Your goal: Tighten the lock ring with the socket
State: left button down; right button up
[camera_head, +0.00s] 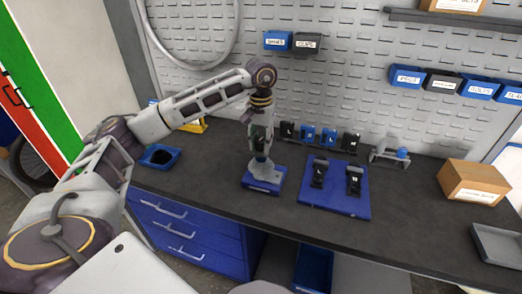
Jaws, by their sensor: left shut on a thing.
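My left arm comes in from the left, and its gripper (262,146) points down over the bench. It is shut on what looks like the socket, mostly hidden by the fingers. Right below stands a fixture with a blue base (263,187) and a grey upper part (262,167). The lock ring cannot be made out. I cannot tell whether the socket touches the fixture. My right gripper is not in view.
A blue board (334,203) with two black holders lies to the right. Behind it stand several small black and blue blocks (308,134) and a grey stand (389,155). A cardboard box (472,183) and a grey tray (497,243) are at right; a blue tray (159,157) is at left.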

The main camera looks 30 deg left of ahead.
pick_arm(q)
jog(key=shift+n, duration=2.5)
jog(key=shift+n+p, duration=0.3)
jog(key=shift+n, duration=1.9)
jog(key=shift+n+p, duration=0.35)
jog(key=shift+n, duration=0.65)
jog(key=shift+n, duration=1.2)
jog(key=shift+n+p, duration=0.45)
jog(key=shift+n, duration=1.55)
